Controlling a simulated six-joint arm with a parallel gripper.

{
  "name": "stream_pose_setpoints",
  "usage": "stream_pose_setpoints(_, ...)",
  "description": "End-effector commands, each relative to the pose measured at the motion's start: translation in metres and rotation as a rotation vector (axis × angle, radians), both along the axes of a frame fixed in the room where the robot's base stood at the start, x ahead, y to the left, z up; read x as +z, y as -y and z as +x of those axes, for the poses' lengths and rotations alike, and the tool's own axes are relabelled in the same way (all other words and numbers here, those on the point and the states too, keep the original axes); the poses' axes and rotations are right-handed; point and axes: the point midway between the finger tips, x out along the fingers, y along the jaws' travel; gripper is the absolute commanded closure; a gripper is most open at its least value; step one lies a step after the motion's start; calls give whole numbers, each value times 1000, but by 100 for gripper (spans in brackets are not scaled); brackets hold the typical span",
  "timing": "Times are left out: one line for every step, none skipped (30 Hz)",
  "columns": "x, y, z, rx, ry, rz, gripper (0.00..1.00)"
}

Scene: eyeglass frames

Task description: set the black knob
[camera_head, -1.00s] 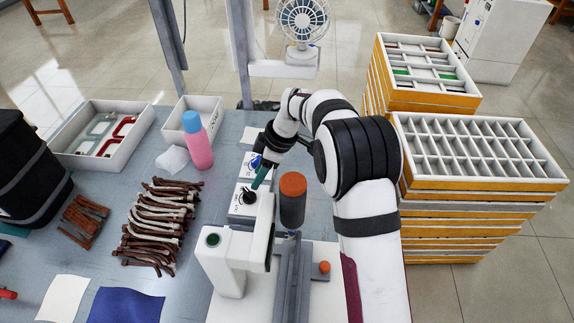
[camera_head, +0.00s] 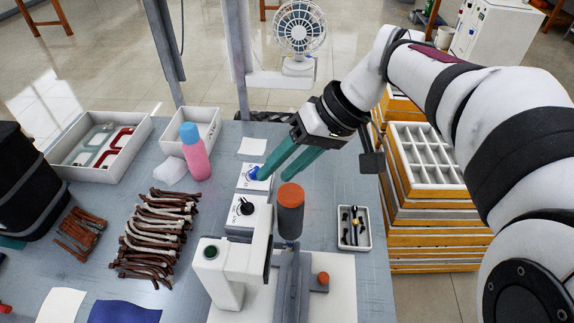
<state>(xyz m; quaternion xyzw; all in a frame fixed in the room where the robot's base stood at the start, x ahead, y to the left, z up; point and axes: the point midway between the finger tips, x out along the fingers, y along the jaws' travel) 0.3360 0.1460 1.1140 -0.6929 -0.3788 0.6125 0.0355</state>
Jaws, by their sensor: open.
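The black knob (camera_head: 245,206) sits on a white control box (camera_head: 236,219) in the middle of the table. A second white box (camera_head: 253,185) with a blue knob (camera_head: 253,174) stands just behind it. My gripper (camera_head: 275,177) is open, with two green fingers reaching down from the right. One fingertip is close to the blue knob; I cannot tell whether it touches. The fingers are behind and to the right of the black knob, apart from it. Nothing shows between them.
A white machine (camera_head: 228,277) with a green button stands in front of the boxes, beside an orange-topped grey cylinder (camera_head: 290,212). A small tray (camera_head: 342,243) lies to the right. Brown temple pieces (camera_head: 155,235) and a pink bottle (camera_head: 196,158) are to the left.

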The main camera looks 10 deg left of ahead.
Motion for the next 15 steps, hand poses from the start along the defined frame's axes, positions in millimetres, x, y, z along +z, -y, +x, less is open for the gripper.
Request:
stream_pose_setpoints(3, 3, -9, -44, -27, 1, 54)
stream_pose_setpoints(5, 4, -14, -70, -46, 1, 54)
stream_pose_setpoints(6, 5, -19, -99, -67, 2, 54)
stream_pose_setpoints(7, 6, -23, -118, -80, 2, 54)
stream_pose_setpoints(8, 7, -25, -134, -91, 2, 54)
stream_pose_setpoints(8, 7, -28, -149, -103, 3, 54)
stream_pose_setpoints(8, 8, -30, -159, -110, 3, 54)
stream_pose_setpoints(8, 8, -31, -166, -114, 3, 54)
stream_pose_setpoints(9, 8, -32, -170, -117, 3, 54)
stream_pose_setpoints(9, 8, -32, -172, -119, 2, 54)
stream_pose_setpoints(9, 8, -32, -172, -119, 2, 54)
stream_pose_setpoints(9, 8, -32, -172, -119, 2, 54)
stream_pose_setpoints(9, 8, -32, -172, -119, 2, 54)
stream_pose_setpoints(9, 8, -32, -172, -119, 2, 54)
stream_pose_setpoints(9, 8, -32, -171, -118, 3, 54)
